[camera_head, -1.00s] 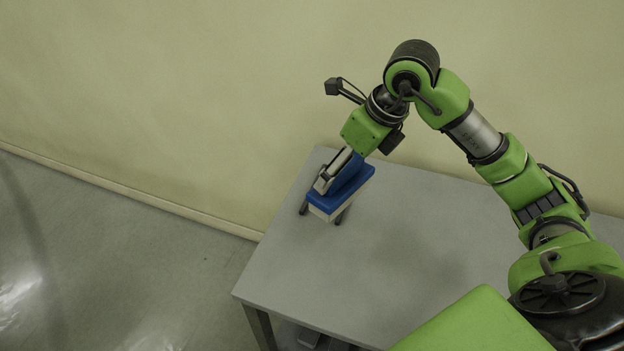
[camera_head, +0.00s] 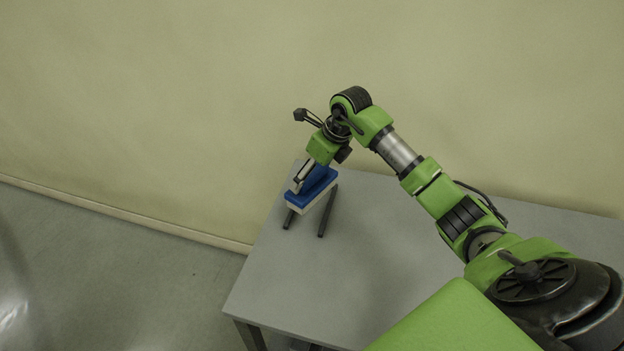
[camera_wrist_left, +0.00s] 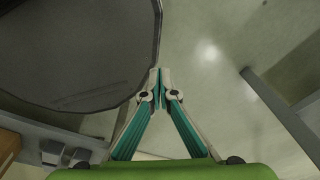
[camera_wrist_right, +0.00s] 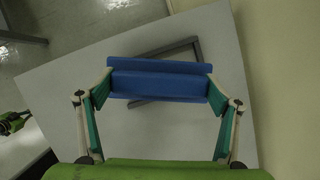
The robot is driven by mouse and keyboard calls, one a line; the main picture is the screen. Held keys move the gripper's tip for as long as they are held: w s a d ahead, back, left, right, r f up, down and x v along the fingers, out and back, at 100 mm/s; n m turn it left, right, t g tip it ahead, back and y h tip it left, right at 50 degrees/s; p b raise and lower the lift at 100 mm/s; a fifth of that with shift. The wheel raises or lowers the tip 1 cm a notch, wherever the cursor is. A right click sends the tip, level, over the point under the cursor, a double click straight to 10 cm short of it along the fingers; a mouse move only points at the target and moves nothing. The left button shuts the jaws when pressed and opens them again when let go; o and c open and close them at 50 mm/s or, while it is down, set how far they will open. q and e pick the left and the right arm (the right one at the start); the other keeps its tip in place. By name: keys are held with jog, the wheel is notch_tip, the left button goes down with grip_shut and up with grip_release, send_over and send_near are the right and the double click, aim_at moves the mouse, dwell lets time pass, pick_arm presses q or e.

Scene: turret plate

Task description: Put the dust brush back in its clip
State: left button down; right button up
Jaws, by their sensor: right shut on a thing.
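The dust brush (camera_head: 312,192) has a blue back and a pale underside. My right gripper (camera_head: 302,178) is shut on its blue upper part, above the far left of the grey table. In the right wrist view the blue brush (camera_wrist_right: 160,80) spans between the two fingers (camera_wrist_right: 160,88). Two dark bars, apparently the clip (camera_head: 328,210), show at the table below the brush; part of them is hidden by it. A grey bar (camera_wrist_right: 185,46) also shows behind the brush in the right wrist view. I cannot tell whether brush and clip touch. My left gripper (camera_wrist_left: 158,88) is shut and empty, fingertips together.
The grey table (camera_head: 390,260) has a wide clear top in front of and right of the brush. The pale wall (camera_head: 200,90) stands close behind the table. Open floor (camera_head: 110,270) lies to the left. A dark round-edged surface (camera_wrist_left: 75,50) fills the upper left of the left wrist view.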

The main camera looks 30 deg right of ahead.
aim_at(312, 183)
jog(key=shift+w+f, duration=0.15)
jog(key=shift+f, duration=0.2)
notch_tip(312, 183, down, 2)
jog(key=shift+f+p, duration=0.15)
jog(key=shift+p, duration=0.75)
jog(key=shift+d+f, duration=0.1)
jog(key=shift+f, duration=0.1)
jog(key=shift+f+b, duration=0.4)
jog(key=shift+b, duration=0.1)
jog(key=o, duration=1.1)
jog(key=shift+c, duration=0.2)
pick_arm(q)
jog(key=shift+s+r, duration=0.35)
jog(key=shift+s, duration=0.3)
